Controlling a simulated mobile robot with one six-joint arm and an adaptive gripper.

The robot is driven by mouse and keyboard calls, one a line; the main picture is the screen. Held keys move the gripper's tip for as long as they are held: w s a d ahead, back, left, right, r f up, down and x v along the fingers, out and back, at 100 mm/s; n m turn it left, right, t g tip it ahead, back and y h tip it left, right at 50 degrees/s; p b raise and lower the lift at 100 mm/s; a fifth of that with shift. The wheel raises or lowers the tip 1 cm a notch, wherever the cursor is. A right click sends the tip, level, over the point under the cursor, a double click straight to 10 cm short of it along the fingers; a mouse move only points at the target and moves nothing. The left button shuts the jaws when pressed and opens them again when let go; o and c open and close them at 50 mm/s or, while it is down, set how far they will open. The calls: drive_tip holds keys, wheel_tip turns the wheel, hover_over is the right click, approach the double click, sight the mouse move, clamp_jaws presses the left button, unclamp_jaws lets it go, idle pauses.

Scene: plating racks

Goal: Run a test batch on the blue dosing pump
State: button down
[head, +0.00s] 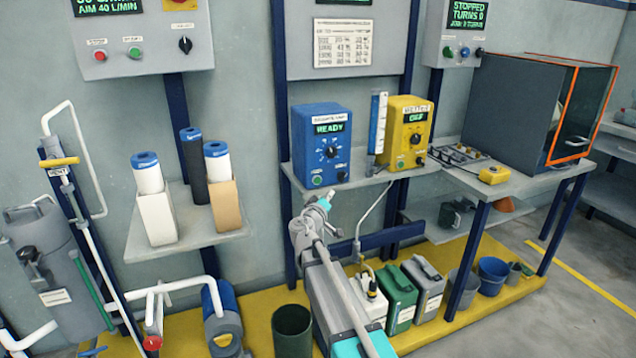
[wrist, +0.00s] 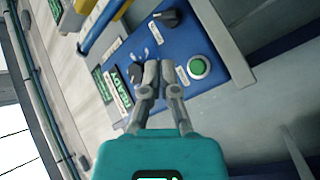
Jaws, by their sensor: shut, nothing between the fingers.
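The blue dosing pump (head: 308,150) stands on the middle wall shelf, and its lit display (head: 329,128) reads READY. Its front has a central dial (head: 331,152), a green button (head: 318,181) at lower left and a dark knob at lower right. My gripper (head: 324,202) is below and in front of the pump. In the wrist view the panel appears turned, with the green button (wrist: 198,67) right of my shut, empty fingers (wrist: 158,66) and the black knob (wrist: 170,18) above them. The fingers partly cover the dial (wrist: 136,73); contact with the panel cannot be told.
A clear measuring cylinder (head: 377,125) stands right of the pump, then a yellow unit (head: 395,140) whose display reads OFF. Containers, including a green canister (head: 402,300), stand on the yellow platform below. A left shelf (head: 207,240) holds boxed cartridges.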

sight(321, 179)
drive_tip(key=shift+w+a, duration=0.35)
drive_tip(key=shift+w, duration=0.75)
drive_tip(key=shift+w+a, duration=0.35)
drive_tip(key=shift+w, duration=0.75)
drive_tip(key=shift+w+a, duration=0.35)
drive_tip(key=shift+w, duration=0.75)
drive_tip(key=shift+w, duration=0.15)
drive_tip(key=shift+w+a, duration=0.15)
drive_tip(key=shift+w, duration=0.1)
drive_tip(key=shift+w+a, duration=0.15)
drive_tip(key=shift+w, duration=0.35)
drive_tip(key=shift+s, duration=0.2)
idle(0.3)
drive_tip(key=shift+s+d, duration=0.3)
drive_tip(key=shift+s, duration=0.45)
drive_tip(key=shift+s, duration=0.1)
drive_tip(key=shift+s+d, duration=0.25)
drive_tip(key=shift+s, duration=0.5)
drive_tip(key=shift+s+d, duration=0.25)
drive_tip(key=shift+s, duration=0.5)
drive_tip(key=shift+s+d, duration=0.25)
drive_tip(key=shift+s, duration=0.5)
drive_tip(key=shift+d, duration=0.1)
